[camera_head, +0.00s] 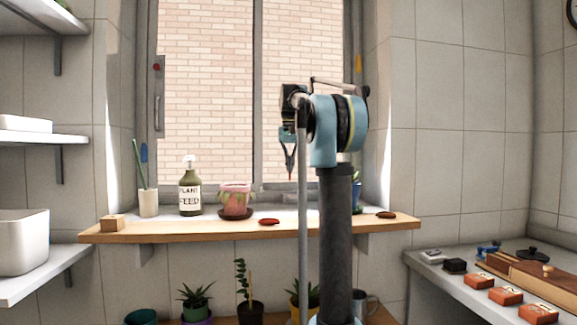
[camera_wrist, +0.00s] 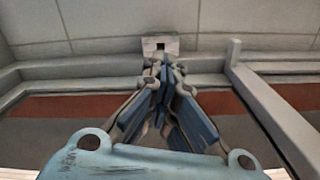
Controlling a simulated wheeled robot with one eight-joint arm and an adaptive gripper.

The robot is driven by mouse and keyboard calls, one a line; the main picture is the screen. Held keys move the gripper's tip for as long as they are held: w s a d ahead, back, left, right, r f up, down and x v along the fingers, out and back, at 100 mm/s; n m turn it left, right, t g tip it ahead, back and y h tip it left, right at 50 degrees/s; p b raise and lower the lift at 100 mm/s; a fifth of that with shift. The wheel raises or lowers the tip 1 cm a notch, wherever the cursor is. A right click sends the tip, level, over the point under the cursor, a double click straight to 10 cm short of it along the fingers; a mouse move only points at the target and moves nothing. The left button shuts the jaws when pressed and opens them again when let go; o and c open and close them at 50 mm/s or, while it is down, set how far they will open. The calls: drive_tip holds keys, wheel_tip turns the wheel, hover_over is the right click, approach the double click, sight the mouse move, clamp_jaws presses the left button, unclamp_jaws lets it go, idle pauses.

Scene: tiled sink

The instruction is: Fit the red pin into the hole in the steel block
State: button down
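My gripper (camera_head: 290,172) points down in front of the window, above the wooden sill shelf. Its fingers come together around the red pin (camera_head: 290,178), and only a small red tip shows below them. In the wrist view the closed fingers (camera_wrist: 163,68) hide the pin. A small pale block with a dark square opening, apparently the steel block (camera_wrist: 148,44), stands just beyond the fingertips near the tiled wall. The pin appears above and apart from it. I cannot make out the block clearly in the head view.
The wooden shelf (camera_head: 180,232) carries a wooden cube (camera_head: 113,223), a cup (camera_head: 148,203), a plant feed bottle (camera_head: 190,195), a pink pot (camera_head: 236,201) and a red piece (camera_head: 269,222). Plants stand below. A side counter (camera_head: 440,275) at right holds orange blocks (camera_head: 506,295).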

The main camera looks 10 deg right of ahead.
sight(290, 175)
drive_tip(key=shift+f, duration=2.05)
drive_tip(key=shift+s, duration=0.1)
drive_tip(key=shift+f, duration=2.1)
drive_tip(key=c, duration=1.8)
unclamp_jaws()
drive_tip(key=shift+o, duration=0.4)
wheel_tip(290, 175, up, 12)
drive_tip(key=shift+f, duration=0.1)
